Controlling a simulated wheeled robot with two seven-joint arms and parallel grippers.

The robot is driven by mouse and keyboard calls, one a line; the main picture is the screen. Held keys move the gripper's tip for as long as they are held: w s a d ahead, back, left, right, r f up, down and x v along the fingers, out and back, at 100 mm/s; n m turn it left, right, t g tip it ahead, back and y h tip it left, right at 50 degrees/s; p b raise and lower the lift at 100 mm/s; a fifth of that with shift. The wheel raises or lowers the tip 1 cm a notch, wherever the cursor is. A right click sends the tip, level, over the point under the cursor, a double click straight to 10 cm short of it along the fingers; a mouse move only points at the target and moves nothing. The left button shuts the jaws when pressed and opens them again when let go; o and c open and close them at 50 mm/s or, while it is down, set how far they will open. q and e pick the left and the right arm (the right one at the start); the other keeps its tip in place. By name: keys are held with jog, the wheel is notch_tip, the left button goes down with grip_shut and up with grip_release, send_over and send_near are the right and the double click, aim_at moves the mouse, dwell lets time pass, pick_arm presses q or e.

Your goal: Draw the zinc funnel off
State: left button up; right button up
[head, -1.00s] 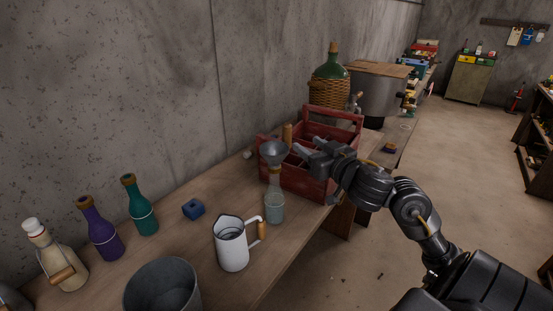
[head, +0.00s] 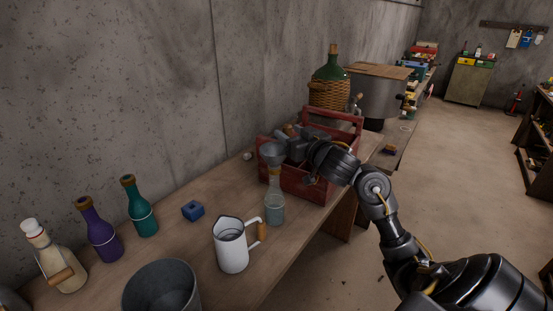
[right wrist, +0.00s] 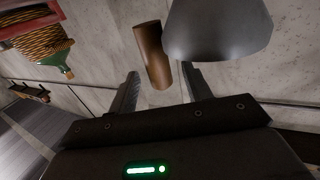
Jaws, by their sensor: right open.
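The grey zinc funnel (head: 272,153) sits mouth up in the neck of a clear glass bottle (head: 274,208) on the bench. My right gripper (head: 284,137) is beside the funnel, over the red wooden crate. In the right wrist view its two fingers (right wrist: 162,82) are apart with nothing held. There the funnel (right wrist: 218,28) shows large beyond the right-hand finger, outside the gap. A brown cylinder (right wrist: 152,55) shows in line with the gap; I cannot tell how far beyond the fingertips it is. My left gripper is not in view.
The red crate (head: 322,188) stands right behind the bottle. A white jug (head: 231,246) and a grey bucket (head: 162,290) stand nearer. A small blue block (head: 193,210) and several bottles are at left. Bare bench lies between block and crate.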

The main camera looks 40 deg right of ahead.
jog(key=shift+w+d, duration=0.1)
jog(key=shift+w, duration=0.9)
jog(key=shift+s, duration=0.1)
grip_shut()
jog(key=shift+r, duration=0.15)
